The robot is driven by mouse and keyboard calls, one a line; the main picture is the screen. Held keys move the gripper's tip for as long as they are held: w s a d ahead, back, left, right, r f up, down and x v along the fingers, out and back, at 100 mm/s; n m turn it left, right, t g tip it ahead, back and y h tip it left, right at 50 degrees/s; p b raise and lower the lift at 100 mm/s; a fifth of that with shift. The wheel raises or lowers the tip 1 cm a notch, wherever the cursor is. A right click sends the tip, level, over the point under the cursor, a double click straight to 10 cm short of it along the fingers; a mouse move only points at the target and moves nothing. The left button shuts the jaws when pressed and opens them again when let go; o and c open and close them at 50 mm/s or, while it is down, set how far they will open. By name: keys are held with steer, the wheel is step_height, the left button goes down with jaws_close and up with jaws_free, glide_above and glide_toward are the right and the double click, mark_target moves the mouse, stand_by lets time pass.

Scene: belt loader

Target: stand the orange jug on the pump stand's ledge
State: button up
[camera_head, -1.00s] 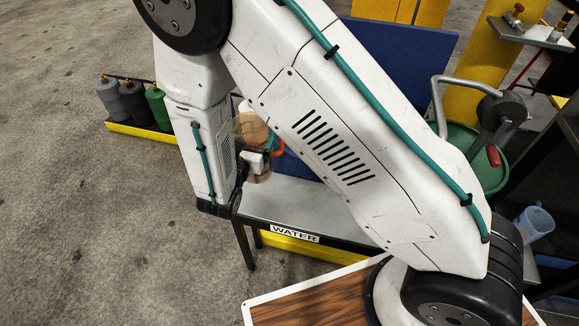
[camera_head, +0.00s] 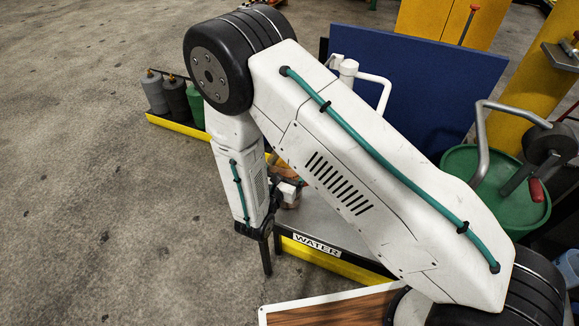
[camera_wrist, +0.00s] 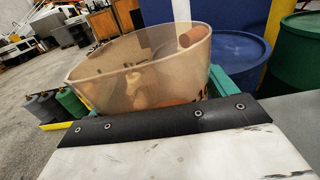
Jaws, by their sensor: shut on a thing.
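The orange jug (camera_wrist: 140,75) is a see-through tan-orange vessel with an open top, filling the upper middle of the wrist view. In the head view only a small part of the jug (camera_head: 293,201) shows beside my forearm. My gripper (camera_head: 286,191) is shut on the jug, with its fingers mostly hidden. The stand marked WATER has a grey ledge (camera_head: 325,228), partly covered by my arm. In the head view the jug overlaps the ledge's left end; I cannot tell whether they touch.
A blue panel (camera_head: 425,90) and white pipework (camera_head: 349,70) rise behind the ledge. A green tub (camera_head: 480,175) with a crank stands at right. Several small bottles (camera_head: 177,98) stand in a yellow tray at left. A wooden-topped board (camera_head: 335,308) lies in front. Open floor is at left.

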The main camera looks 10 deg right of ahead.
steer(key=o, duration=1.7)
steer(key=shift+f, duration=0.15)
steer(key=v, duration=1.2)
